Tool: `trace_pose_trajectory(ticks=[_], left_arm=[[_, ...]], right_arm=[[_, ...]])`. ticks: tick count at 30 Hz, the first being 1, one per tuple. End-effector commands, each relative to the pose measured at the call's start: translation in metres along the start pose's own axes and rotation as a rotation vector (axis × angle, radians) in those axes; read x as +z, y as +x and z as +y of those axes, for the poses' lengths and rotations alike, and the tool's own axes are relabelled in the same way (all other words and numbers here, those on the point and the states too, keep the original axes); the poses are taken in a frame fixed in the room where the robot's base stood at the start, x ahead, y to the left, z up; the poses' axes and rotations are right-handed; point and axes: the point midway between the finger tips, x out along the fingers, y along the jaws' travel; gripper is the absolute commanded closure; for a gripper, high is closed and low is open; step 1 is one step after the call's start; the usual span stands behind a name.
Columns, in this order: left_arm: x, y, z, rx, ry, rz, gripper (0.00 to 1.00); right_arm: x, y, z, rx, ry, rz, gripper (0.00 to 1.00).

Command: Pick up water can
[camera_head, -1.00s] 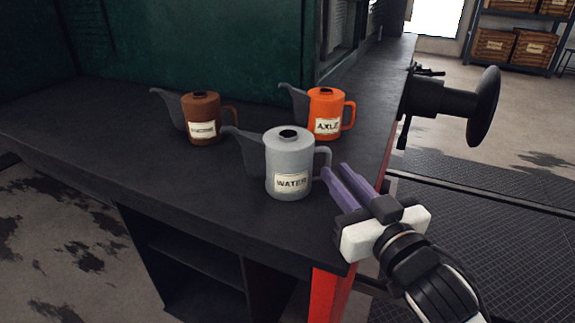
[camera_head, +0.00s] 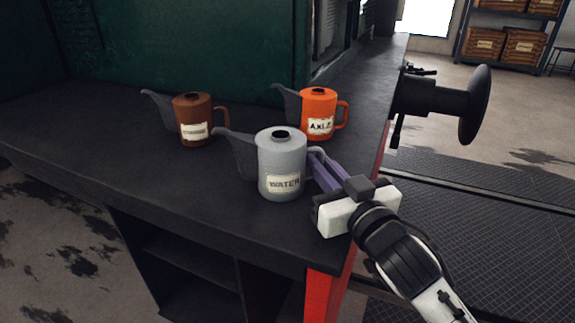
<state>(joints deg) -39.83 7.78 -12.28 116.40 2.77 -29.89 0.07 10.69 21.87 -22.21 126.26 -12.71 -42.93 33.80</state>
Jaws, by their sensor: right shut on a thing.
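The water can (camera_head: 281,157) is light grey with a dark spout to the left and a label reading WATER. It stands upright near the front edge of the dark bench top (camera_head: 80,130). My right gripper (camera_head: 318,166) comes from the lower right, its purple fingers shut on the can's handle at the right side. The fingers hide most of the handle. The can appears to rest on the bench. My left gripper is not in view.
A brown can (camera_head: 194,134) stands behind left and an orange can labelled AXLE (camera_head: 319,128) behind right, both close to the water can. A green wall (camera_head: 180,50) rises behind them. A black buffer (camera_head: 474,104) juts out at the right.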

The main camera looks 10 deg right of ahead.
Motion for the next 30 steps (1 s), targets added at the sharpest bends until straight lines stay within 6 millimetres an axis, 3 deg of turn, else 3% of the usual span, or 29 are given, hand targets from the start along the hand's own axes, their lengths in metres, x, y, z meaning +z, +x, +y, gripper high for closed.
trace_pose_trajectory(ticks=[5, 18, 22, 30], left_arm=[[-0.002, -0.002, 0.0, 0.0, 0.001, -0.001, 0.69], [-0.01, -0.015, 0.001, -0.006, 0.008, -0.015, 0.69], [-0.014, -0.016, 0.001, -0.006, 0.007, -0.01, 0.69], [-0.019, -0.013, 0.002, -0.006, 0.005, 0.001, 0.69]], right_arm=[[-0.009, 0.0, 0.0, 0.0, 0.001, 0.005, 1.0], [-0.09, 0.0, 0.0, 0.0, 0.002, 0.007, 1.0], [-0.1, 0.0, 0.0, 0.0, 0.002, 0.006, 1.0], [-0.102, 0.0, 0.0, 0.0, 0.001, 0.004, 1.0]])
